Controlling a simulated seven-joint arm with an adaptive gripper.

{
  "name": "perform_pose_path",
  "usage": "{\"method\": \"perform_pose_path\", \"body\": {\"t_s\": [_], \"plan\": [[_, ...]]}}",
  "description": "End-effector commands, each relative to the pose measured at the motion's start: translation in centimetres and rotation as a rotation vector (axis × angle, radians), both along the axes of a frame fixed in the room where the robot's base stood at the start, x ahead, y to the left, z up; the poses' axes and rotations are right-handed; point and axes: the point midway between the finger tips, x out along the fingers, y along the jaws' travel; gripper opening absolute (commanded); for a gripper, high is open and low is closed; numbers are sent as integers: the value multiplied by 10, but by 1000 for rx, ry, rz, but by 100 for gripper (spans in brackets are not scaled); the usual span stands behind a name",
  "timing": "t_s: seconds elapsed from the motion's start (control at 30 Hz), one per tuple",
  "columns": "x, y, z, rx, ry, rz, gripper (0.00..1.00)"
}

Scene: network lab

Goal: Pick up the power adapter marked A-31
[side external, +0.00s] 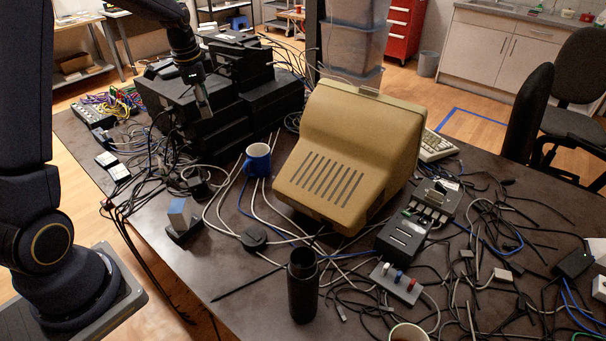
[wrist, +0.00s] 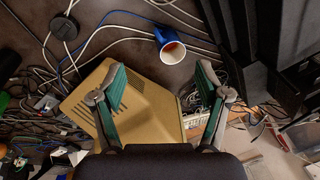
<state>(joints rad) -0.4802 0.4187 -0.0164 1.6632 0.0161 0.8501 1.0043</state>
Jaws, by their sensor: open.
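No marking A-31 is legible in either view, so I cannot tell which item is that power adapter. Two small dark blocks with pale tops, a rear one (side external: 106,159) and a front one (side external: 119,173), lie at the table's left edge and may be adapters. A dark block (side external: 195,185) lies among cables left of the blue mug. My gripper (side external: 204,108) is high over the table's left part, in front of the black equipment stack. In the wrist view, my gripper (wrist: 162,74) has its fingers wide apart with nothing between them, above the beige monitor.
The beige monitor (side external: 345,160) stands mid-table, with the blue mug (side external: 258,160) left of it. Black equipment (side external: 215,95) is stacked at the back left. A black bottle (side external: 302,285) stands upright in front. Cables tangle on both sides; the front left is mostly bare.

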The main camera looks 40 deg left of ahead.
Motion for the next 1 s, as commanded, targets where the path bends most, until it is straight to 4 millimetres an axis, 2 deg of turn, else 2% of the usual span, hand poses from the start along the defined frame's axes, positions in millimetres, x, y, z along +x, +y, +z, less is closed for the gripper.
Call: {"method": "perform_pose_path", "body": {"t_s": [0.03, 0.1, 0.2, 0.3, 0.37, 0.47, 0.7, 0.8, 1.0], "plan": [[-3, 20, -29, -23, 43, 35, 75], [-11, 40, -61, -51, 88, 81, 75], [-26, 56, -97, -89, 142, 127, 75], [-40, 63, -117, -113, 176, 157, 75], [-43, 66, -125, -117, 180, 167, 75], [-44, 66, -141, -118, 181, 168, 75], [-44, 67, -198, -117, 181, 168, 75], [-44, 67, -216, -116, 179, 168, 75], [-43, 67, -233, -115, 176, 168, 75]]}}
